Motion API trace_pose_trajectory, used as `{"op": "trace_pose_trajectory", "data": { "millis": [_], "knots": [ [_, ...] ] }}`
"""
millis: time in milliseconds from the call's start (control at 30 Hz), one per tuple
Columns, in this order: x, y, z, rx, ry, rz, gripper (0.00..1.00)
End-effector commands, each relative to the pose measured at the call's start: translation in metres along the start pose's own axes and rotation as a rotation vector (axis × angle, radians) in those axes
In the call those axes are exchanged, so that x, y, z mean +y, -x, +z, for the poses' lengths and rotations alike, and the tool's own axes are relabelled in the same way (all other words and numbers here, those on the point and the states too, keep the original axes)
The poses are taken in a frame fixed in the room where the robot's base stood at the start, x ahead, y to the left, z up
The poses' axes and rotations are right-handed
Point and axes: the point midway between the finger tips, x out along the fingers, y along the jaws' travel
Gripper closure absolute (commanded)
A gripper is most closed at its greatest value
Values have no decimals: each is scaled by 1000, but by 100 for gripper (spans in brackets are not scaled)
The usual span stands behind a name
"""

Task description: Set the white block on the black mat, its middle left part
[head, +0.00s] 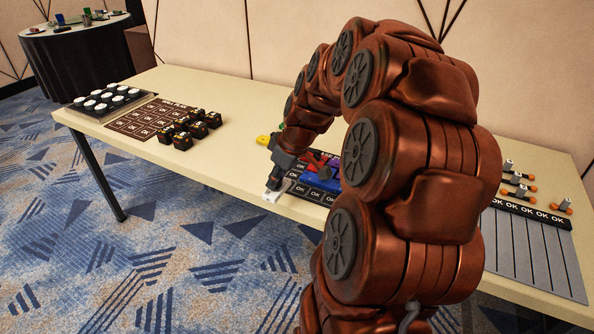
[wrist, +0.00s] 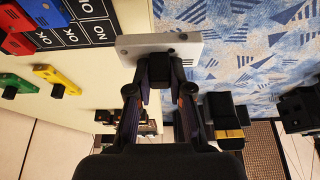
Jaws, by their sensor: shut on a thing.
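My gripper (head: 276,182) is shut on the white block (head: 272,195), a flat pale piece. In the wrist view the block (wrist: 160,48) sits across the tips of my gripper (wrist: 160,78). It is beside the black mat (head: 297,188), near the table's front edge, with carpet seen behind much of it. The mat has cells marked OK; it also shows in the wrist view (wrist: 104,33). Red (head: 313,160) and blue (head: 319,182) blocks lie on or over the mat. My arm hides the mat's right part.
A yellow block (wrist: 57,80) and a green block (wrist: 15,84) lie on the table beside the mat. Farther left are a brown mat (head: 130,125) with several black blocks and a tray (head: 78,107) of white round pieces. A grey striped mat (head: 530,250) lies right.

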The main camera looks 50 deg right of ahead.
Motion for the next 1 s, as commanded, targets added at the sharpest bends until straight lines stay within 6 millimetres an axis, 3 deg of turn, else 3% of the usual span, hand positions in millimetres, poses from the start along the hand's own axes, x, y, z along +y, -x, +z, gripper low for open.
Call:
{"op": "trace_pose_trajectory", "data": {
  "millis": [1000],
  "knots": [
    [139,-20,-14,-1,-2,0,100]
  ]
}}
